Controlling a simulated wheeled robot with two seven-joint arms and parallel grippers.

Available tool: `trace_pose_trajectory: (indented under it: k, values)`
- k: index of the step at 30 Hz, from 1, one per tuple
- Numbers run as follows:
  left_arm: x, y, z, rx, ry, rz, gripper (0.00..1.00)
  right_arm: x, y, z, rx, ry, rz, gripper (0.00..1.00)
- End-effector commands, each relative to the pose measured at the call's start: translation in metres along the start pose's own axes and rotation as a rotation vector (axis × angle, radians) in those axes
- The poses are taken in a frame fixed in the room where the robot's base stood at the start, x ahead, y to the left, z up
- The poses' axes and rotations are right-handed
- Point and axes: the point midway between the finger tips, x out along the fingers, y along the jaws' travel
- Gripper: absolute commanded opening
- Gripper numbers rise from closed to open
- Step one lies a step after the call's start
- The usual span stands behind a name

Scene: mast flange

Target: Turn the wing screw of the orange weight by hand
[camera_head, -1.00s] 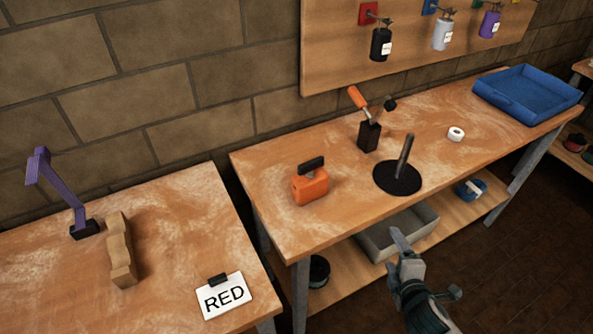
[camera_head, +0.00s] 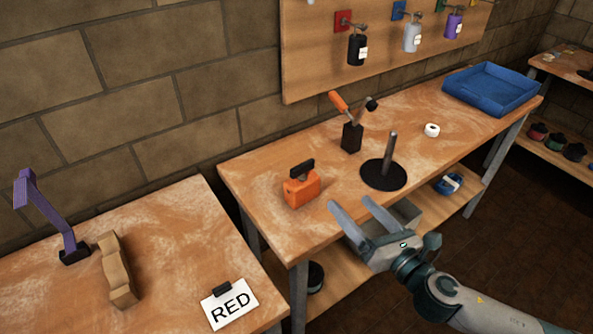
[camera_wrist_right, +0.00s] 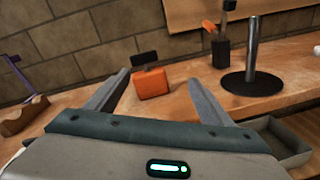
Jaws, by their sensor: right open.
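The orange weight (camera_head: 301,190) stands on the right workbench near its left front part. Its dark wing screw (camera_head: 302,168) sticks up from the top. In the right wrist view the weight (camera_wrist_right: 151,84) and the wing screw (camera_wrist_right: 145,59) show beyond and between my fingers. My right gripper (camera_head: 350,204) is open and empty, in front of the bench edge, to the right of the weight and apart from it. It also shows in the right wrist view (camera_wrist_right: 156,85). My left gripper is not in view.
Right of the weight stand a black round base with an upright rod (camera_head: 384,173) and a black tool holder (camera_head: 352,138). A white roll (camera_head: 432,130) and a blue tray (camera_head: 491,89) lie farther right. A grey bin (camera_head: 402,215) sits on the shelf below.

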Motion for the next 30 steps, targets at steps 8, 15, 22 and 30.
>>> trace_pose_trajectory:
  k: [8, 15, 22, 30]
  values:
    - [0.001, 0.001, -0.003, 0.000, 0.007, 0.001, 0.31, -0.007, 0.013, 0.008, -0.364, 0.013, 0.136, 0.75]
    - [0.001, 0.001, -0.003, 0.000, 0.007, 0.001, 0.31, -0.007, 0.013, 0.008, -0.375, 0.014, 0.140, 0.75]
    - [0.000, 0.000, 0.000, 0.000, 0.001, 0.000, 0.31, -0.004, 0.014, 0.009, -0.373, 0.013, 0.139, 0.75]
    - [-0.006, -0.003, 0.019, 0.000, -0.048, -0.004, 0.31, 0.018, 0.018, 0.009, -0.371, 0.012, 0.140, 0.75]
